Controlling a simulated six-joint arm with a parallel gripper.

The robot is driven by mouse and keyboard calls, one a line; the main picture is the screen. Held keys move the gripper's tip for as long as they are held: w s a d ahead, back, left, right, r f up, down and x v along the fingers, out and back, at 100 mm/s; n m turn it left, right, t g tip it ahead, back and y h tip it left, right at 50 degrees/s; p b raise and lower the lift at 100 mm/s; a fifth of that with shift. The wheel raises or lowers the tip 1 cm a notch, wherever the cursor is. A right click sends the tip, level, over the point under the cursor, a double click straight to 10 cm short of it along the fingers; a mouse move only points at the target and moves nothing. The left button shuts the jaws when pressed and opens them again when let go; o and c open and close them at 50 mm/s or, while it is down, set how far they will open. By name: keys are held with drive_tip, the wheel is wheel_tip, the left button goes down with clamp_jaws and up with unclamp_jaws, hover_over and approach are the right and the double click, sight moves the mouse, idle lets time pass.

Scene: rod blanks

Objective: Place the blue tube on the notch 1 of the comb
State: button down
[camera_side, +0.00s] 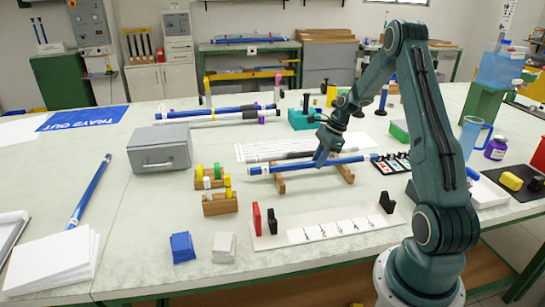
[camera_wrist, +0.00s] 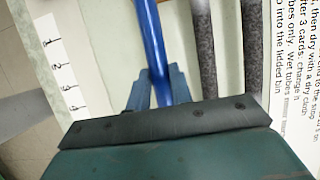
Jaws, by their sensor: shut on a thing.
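The blue tube (camera_side: 280,167) lies level across the wooden supports (camera_side: 281,184) in the side view; I cannot tell whether it touches them. My gripper (camera_side: 322,160) is shut on it near its middle. In the wrist view the blue tube (camera_wrist: 152,40) runs up from between the fingers (camera_wrist: 155,92). No distinct notches can be made out.
Dark rods (camera_wrist: 205,50) lie beside the tube on the sheet side. Small wooden blocks with coloured caps (camera_side: 220,203) stand to the left. A grey box (camera_side: 160,148) and another blue tube (camera_side: 90,190) lie farther left.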

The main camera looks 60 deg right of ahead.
drive_tip(key=shift+f, duration=2.1)
drive_tip(key=shift+f, duration=0.2)
drive_tip(key=c, duration=1.3)
unclamp_jaws()
drive_tip(key=shift+o, duration=0.2)
drive_tip(key=shift+r, duration=0.1)
drive_tip(key=v, duration=1.2)
drive_tip(key=shift+r, duration=0.1)
drive_tip(key=shift+a, duration=0.1)
